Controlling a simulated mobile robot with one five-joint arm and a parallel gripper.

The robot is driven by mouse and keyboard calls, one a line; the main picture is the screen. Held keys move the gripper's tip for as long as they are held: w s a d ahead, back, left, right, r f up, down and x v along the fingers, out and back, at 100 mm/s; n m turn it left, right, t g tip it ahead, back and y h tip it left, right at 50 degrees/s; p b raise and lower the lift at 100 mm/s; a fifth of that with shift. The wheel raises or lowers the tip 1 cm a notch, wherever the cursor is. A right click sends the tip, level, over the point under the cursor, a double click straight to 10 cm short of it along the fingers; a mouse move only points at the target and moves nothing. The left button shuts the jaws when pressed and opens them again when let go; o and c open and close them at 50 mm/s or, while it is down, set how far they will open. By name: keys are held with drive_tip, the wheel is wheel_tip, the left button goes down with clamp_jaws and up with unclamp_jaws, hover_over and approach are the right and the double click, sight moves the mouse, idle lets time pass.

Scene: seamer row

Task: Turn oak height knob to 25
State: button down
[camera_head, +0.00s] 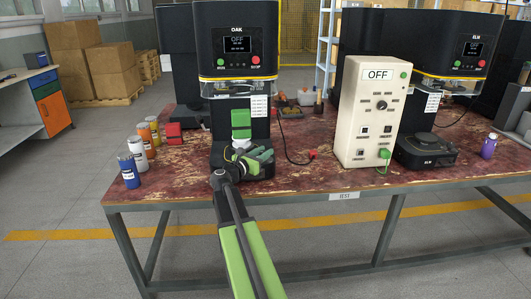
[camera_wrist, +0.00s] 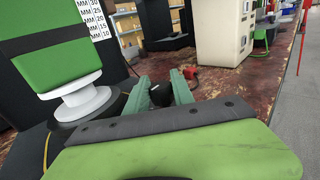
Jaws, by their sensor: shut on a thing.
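The OAK machine (camera_head: 236,50) is a black seamer on the table, and its screen reads OFF. A white label with MM marks (camera_head: 259,107) is on its column; part of it also shows at the top left of the wrist view (camera_wrist: 92,18). My gripper (camera_head: 262,154) is at the right side of the machine's base. In the wrist view my gripper's (camera_wrist: 162,88) two green fingers are shut on a black knob (camera_wrist: 160,96), the oak height knob. The knob's setting cannot be read. A green block (camera_head: 241,124) sits above a white round seat (camera_wrist: 85,102).
A cream control box (camera_head: 368,112) reading OFF stands to the right, then the ELM machine (camera_head: 468,60). A red plug (camera_head: 313,154) on a black cable lies between. Several cans (camera_head: 129,172) stand at the table's left. The worn red tabletop (camera_head: 300,178) is clear in front.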

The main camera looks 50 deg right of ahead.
drive_tip(key=shift+d+m+g, duration=0.1)
drive_tip(key=shift+m+g, duration=0.2)
drive_tip(key=shift+g, duration=0.2)
drive_tip(key=c, duration=1.1)
unclamp_jaws()
drive_tip(key=a, duration=0.5)
drive_tip(key=s+a, duration=0.1)
drive_tip(key=a, duration=1.1)
drive_tip(key=shift+s+a, duration=0.2)
drive_tip(key=shift+s, duration=0.1)
